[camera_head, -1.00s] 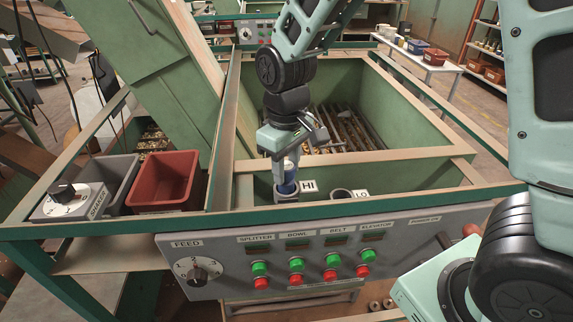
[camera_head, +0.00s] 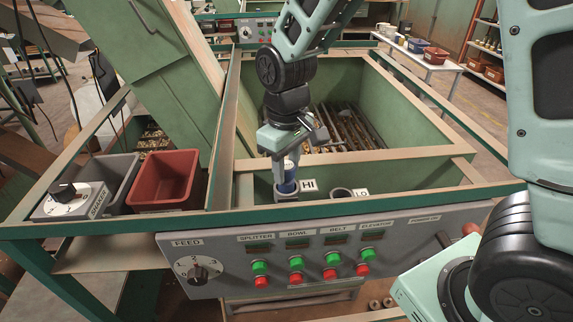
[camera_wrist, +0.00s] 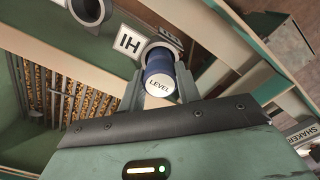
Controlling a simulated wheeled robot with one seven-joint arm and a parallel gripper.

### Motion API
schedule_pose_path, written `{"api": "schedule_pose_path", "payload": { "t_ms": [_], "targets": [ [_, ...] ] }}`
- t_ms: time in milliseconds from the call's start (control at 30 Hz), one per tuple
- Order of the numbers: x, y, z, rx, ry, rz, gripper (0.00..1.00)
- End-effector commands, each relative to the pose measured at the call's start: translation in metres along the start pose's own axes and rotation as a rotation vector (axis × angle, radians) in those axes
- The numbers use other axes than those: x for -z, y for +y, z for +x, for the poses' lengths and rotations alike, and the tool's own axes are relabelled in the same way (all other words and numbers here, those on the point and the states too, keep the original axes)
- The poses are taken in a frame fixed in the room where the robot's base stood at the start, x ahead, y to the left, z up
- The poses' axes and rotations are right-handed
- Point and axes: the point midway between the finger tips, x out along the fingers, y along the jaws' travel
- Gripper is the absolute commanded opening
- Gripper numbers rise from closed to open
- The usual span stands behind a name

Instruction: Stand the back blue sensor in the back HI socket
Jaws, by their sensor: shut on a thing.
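The blue sensor (camera_head: 287,186) has a pale cap marked LEVEL, readable in the wrist view (camera_wrist: 158,84). My gripper (camera_head: 286,173) is shut on it, with one finger on each side in the wrist view (camera_wrist: 159,92). The sensor is roughly upright over the grey HI socket (camera_head: 283,196), beside the HI label (camera_head: 309,186). In the wrist view the socket's ring (camera_wrist: 150,47) shows around the sensor's far end. The lower end is hidden, so I cannot tell how deep it sits.
The LO socket (camera_head: 341,193) is just right of the HI socket and looks empty. The green frame bar (camera_head: 400,200) and control panel (camera_head: 210,240) lie in front. A red bin (camera_head: 165,178) and a grey bin (camera_head: 119,172) stand left.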

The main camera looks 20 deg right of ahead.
Motion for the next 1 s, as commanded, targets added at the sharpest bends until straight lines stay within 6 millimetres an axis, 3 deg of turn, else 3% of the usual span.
{"api": "schedule_pose_path", "payload": {
  "t_ms": [567, 600, 633, 1000],
  "targets": [
    [0.000, 0.000, 0.012, 0.000, -0.001, 0.000, 0.08],
    [0.000, 0.000, 0.012, 0.000, 0.000, 0.000, 0.36],
    [0.000, 0.000, 0.011, 0.000, 0.000, 0.000, 0.42],
    [0.000, 0.000, 0.008, 0.000, 0.000, 0.000, 0.42]
  ]
}}
